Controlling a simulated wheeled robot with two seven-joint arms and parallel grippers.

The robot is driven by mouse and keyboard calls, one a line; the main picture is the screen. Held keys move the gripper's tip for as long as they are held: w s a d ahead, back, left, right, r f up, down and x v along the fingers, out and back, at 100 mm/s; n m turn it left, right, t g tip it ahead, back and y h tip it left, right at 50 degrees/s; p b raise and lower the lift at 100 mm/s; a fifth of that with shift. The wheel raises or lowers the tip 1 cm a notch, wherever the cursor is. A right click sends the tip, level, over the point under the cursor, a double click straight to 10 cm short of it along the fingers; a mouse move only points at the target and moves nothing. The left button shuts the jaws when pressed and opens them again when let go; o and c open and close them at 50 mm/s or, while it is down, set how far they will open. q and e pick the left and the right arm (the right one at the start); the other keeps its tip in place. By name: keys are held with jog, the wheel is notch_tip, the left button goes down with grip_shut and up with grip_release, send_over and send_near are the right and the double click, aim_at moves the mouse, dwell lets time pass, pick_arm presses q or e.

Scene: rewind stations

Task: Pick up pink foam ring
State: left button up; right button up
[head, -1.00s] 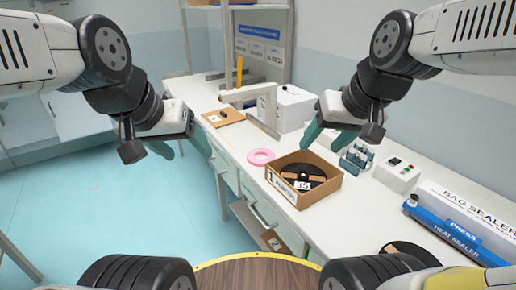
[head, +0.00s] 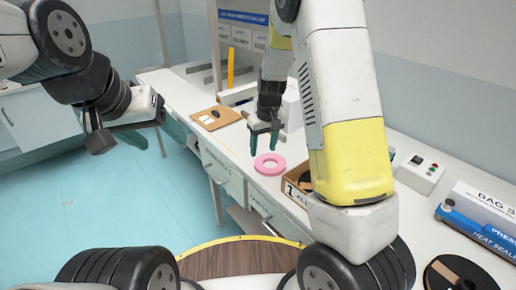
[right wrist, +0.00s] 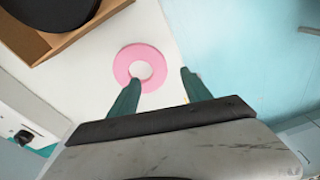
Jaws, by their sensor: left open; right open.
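The pink foam ring (head: 270,164) lies flat on the white bench near its front edge, beside the cardboard box. It also shows in the right wrist view (right wrist: 140,54), partly between and beyond my fingers. My right gripper (head: 264,143) is open above the ring and seems a little behind it in the head view. In the right wrist view its fingers (right wrist: 155,88) are apart, the left one close to the ring's lower edge; I cannot tell if it touches. My left gripper (head: 153,142) is open and empty over the floor, left of the bench.
A cardboard box (head: 294,191) with a black reel stands just right of the ring, partly hidden by my right arm. A brown board (head: 215,118) lies farther back. A blue bag sealer (head: 478,232) and a control box (head: 420,173) stand at the right.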

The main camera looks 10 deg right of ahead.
aim_at(260, 166)
jog(key=shift+w+a+f, duration=0.25)
jog(key=shift+w+f, duration=0.4)
jog(key=shift+f, duration=0.3)
jog(key=f, duration=0.7)
jog(key=shift+w+f, duration=0.2)
jog(key=shift+w, duration=0.2)
grip_shut()
